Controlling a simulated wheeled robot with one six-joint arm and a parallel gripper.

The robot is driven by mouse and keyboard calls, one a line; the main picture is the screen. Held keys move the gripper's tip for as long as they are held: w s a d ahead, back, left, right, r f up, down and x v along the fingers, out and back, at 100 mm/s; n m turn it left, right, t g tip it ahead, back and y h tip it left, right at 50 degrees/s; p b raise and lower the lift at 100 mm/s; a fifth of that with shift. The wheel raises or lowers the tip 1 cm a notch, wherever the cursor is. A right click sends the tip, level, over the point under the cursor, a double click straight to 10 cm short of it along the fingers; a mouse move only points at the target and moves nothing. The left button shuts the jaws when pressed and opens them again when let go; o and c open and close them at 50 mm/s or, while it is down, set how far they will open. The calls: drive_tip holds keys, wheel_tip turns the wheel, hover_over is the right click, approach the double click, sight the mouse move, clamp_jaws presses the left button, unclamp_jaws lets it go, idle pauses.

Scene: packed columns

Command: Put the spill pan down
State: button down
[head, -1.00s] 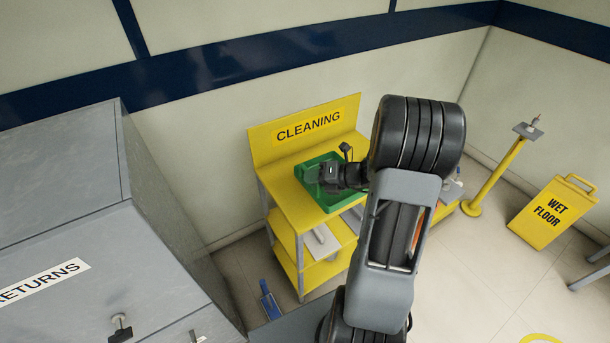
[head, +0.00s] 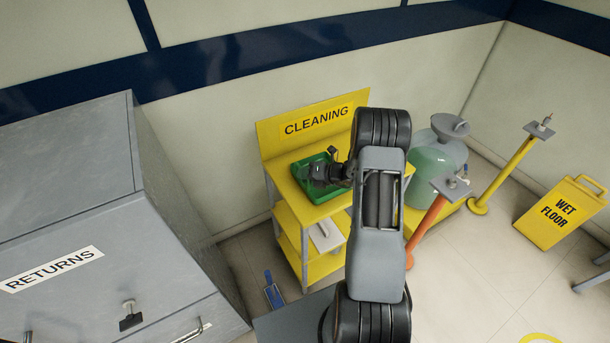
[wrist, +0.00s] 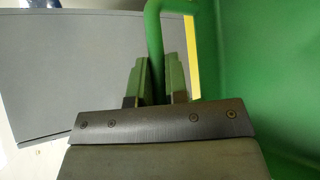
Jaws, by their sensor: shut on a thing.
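The spill pan (head: 301,187) is a green tray at the top of the yellow cleaning cart (head: 330,209). From the head view it looks level with the cart's top shelf, but I cannot tell if it touches it. My gripper (head: 322,176) is over the pan, partly hiding its inside. In the wrist view my gripper (wrist: 157,80) is shut on the pan's green bar handle (wrist: 153,40), with a finger on each side. The pan's green wall (wrist: 265,70) fills the right of that view.
A grey returns cabinet (head: 70,190) stands at the left. A pale green tank (head: 432,165), an orange post (head: 425,222) and a yellow post (head: 505,170) stand right of the cart. A wet floor sign (head: 561,211) stands farther right. A blue-handled tool (head: 272,291) is on the floor.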

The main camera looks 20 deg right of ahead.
drive_tip(key=shift+f, duration=0.25)
drive_tip(key=c, duration=1.1)
unclamp_jaws()
drive_tip(key=shift+s, duration=0.1)
